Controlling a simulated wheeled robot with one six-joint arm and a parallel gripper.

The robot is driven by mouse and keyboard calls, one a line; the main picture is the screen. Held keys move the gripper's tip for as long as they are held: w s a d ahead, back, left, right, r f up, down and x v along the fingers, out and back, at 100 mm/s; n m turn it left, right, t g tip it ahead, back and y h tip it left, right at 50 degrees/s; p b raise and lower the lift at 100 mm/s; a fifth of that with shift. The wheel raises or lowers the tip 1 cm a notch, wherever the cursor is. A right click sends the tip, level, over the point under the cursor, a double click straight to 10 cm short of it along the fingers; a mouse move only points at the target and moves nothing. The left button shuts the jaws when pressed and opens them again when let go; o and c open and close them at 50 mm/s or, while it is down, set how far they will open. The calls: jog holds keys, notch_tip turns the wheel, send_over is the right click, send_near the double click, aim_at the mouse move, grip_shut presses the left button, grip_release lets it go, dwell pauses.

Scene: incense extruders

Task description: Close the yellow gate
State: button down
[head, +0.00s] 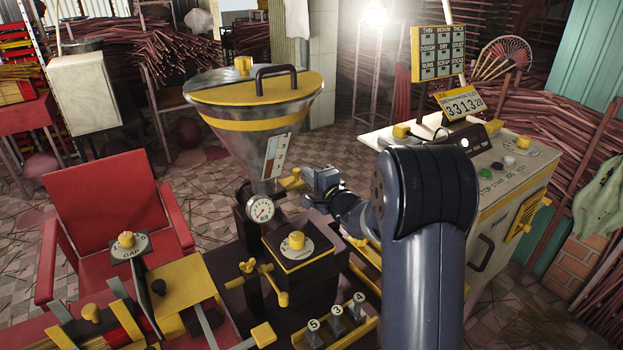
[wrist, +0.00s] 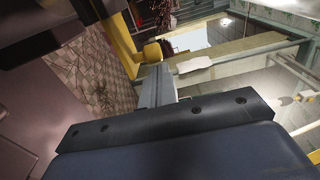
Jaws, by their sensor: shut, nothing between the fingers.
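A yellow gate handle (head: 291,181) sticks out to the right of the hopper's narrow lower end, just above the dark machine body. The hopper (head: 235,130) is a grey metal cone with a yellow band and a yellow lid. My gripper (head: 309,178) is right of the handle and very close to it; I cannot tell whether they touch. In the wrist view my shut, empty gripper (wrist: 160,70) points away from the camera, with a yellow knob-like end (wrist: 153,52) just beyond its fingertips. Part of the gate is hidden behind the gauge and the machine body.
A round gauge (head: 262,208) and a yellow knob on a dial plate (head: 297,241) sit close below the handle. A control cabinet (head: 490,215) stands to the right. A red chair (head: 108,205) is at the left. Tiled floor shows between the machines.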

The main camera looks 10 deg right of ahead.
jog(key=shift+a, duration=0.15)
jog(key=s+d+b, duration=0.3)
jog(key=s+d, duration=0.5)
jog(key=shift+s+b, duration=0.4)
jog(key=w+a+p, duration=0.3)
jog(key=w+a, duration=0.4)
jog(key=w, duration=0.1)
jog(key=shift+w+a+p, duration=0.3)
jog(key=shift+w+a, duration=0.1)
jog(key=shift+d, duration=0.1)
